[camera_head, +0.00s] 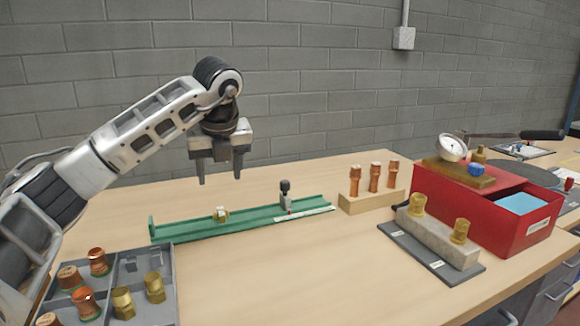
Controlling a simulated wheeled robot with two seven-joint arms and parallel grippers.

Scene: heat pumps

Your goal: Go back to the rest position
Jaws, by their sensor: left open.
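My left gripper (220,178) hangs at the end of my left arm, which comes in from the left. Its two dark fingers point down, apart, with nothing between them. It is above the back of the table, over and behind the green rail (180,231). A black-topped stop (286,195) stands further right on the rail. My right gripper is not in this view.
A grey tray (165,255) holds copper and brass fittings at front left. A wooden block (370,201) carries three copper pieces. A grey block (437,238) bears two brass fittings beside the red box (512,236). The table's front middle is clear; a grey brick wall (330,100) stands behind.

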